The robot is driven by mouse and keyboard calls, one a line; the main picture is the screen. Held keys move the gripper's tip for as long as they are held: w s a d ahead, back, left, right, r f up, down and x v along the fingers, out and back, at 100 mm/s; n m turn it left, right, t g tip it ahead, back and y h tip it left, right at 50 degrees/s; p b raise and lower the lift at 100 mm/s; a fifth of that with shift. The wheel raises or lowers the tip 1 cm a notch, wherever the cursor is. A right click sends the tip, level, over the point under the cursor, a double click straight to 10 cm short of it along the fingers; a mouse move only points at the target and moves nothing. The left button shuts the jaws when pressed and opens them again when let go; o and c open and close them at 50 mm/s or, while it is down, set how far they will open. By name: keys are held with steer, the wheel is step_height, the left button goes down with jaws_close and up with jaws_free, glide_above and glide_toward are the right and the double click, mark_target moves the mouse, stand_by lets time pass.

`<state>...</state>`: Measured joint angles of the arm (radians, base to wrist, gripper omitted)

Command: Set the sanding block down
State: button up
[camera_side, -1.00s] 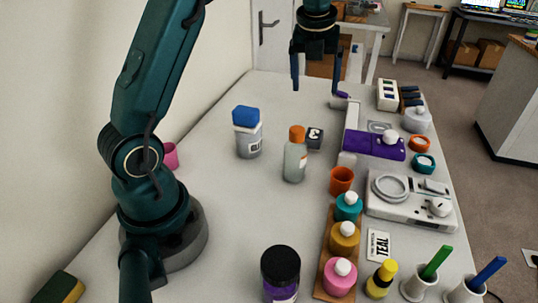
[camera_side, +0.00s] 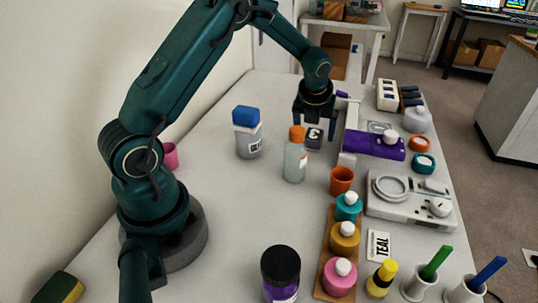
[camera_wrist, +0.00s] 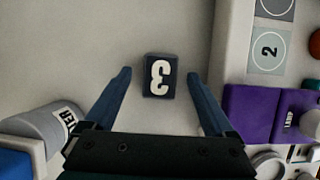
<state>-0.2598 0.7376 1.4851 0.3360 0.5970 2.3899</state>
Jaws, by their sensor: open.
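A small dark block marked 3 (camera_side: 314,139), which I take to be the sanding block, lies on the white table. In the wrist view the block (camera_wrist: 159,76) sits between my two fingers, with bare table showing on both sides of it. My gripper (camera_side: 315,144) is open, pointing down over the block and not shut on it. In the wrist view my gripper (camera_wrist: 160,75) has its fingertips apart, left and right of the block. The side view does not show clearly how high the fingertips are above the table.
A bottle with an orange cap (camera_side: 296,155) and a blue-lidded jar (camera_side: 247,133) stand close in front and to the left. A purple piece (camera_side: 374,145) lies on a pale tray to the right, beside a grey square marked 2 (camera_wrist: 268,50). An orange cup (camera_side: 342,180) stands nearer.

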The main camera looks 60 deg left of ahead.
steer(key=shift+w+a+f, duration=0.1)
steer(key=shift+a+f, duration=0.05)
steer(key=shift+f, duration=0.35)
jaws_close()
steer(key=shift+r, duration=0.1)
